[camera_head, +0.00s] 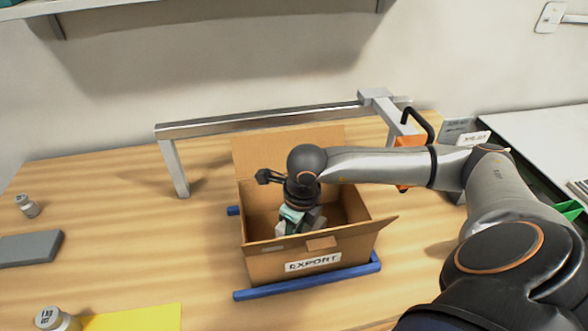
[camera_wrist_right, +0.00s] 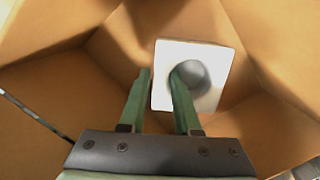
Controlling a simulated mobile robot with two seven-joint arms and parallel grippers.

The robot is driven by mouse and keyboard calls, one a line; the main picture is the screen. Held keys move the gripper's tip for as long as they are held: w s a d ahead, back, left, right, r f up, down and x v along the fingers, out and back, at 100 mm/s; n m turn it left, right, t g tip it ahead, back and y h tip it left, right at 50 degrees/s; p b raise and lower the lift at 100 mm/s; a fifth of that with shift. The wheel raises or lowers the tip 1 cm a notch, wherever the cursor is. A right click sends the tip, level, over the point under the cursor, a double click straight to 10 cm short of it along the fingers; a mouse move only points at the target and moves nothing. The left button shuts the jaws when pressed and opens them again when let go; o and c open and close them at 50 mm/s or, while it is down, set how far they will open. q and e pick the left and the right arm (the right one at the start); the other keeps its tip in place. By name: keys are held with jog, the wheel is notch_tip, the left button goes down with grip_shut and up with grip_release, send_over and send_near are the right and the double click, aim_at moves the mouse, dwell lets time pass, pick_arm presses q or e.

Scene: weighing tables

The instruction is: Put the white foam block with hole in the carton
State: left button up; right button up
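The open brown carton (camera_head: 262,262), labelled EXPORT, stands upright on the table with its flaps folded out. My right gripper (camera_wrist_right: 160,74) reaches down inside it. The white foam block with hole (camera_wrist_right: 218,98) is between the carton walls in the right wrist view. One green finger is in the hole and the other lies along the block's left side, so the gripper looks shut on the block's wall. Whether the block touches the carton floor I cannot tell. In the head view, my wrist and the carton front mostly hide the block. My left gripper is not in view.
Blue rails (camera_head: 310,283) lie along the carton's base. A grey metal frame (camera_head: 250,122) stands behind it, with an orange part (camera_head: 408,143) near my right arm. A yellow sheet (camera_head: 140,318), small jars (camera_head: 27,206) and a grey slab (camera_head: 28,247) lie left.

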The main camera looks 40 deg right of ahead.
jog(key=shift+o, duration=1.1)
jog(key=shift+r, duration=0.1)
notch_tip(320, 180, up, 12)
jog(key=s, duration=0.1)
jog(key=shift+s+d+b, duration=0.2)
jog(key=shift+b, duration=0.15)
